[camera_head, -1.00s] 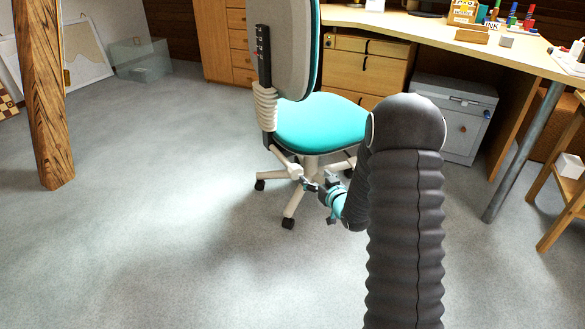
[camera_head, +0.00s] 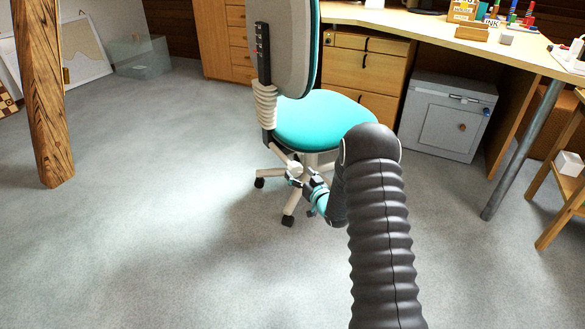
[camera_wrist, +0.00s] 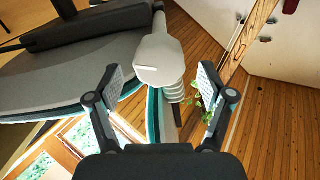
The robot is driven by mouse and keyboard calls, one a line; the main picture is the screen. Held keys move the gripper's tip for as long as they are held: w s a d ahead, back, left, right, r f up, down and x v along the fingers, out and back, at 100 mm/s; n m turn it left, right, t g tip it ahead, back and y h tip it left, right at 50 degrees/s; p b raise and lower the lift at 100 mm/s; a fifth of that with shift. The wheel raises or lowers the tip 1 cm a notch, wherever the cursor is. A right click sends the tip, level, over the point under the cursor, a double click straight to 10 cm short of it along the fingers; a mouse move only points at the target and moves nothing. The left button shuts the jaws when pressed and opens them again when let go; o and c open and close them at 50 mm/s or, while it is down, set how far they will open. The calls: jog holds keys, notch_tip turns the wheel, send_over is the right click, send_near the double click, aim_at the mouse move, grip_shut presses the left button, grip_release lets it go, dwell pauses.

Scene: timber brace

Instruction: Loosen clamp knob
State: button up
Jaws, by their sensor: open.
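The office chair (camera_head: 320,122) has a grey backrest and a wheeled base. A wooden post (camera_head: 44,100) stands at left. A desk with drawers (camera_head: 362,68) and a grey cabinet (camera_head: 448,118) stand behind. The floor (camera_head: 150,240) at left is clear.

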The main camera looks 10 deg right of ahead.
aim_at(285, 158)
jog(key=shift+x, duration=2.45)
jog(key=c, duration=1.2)
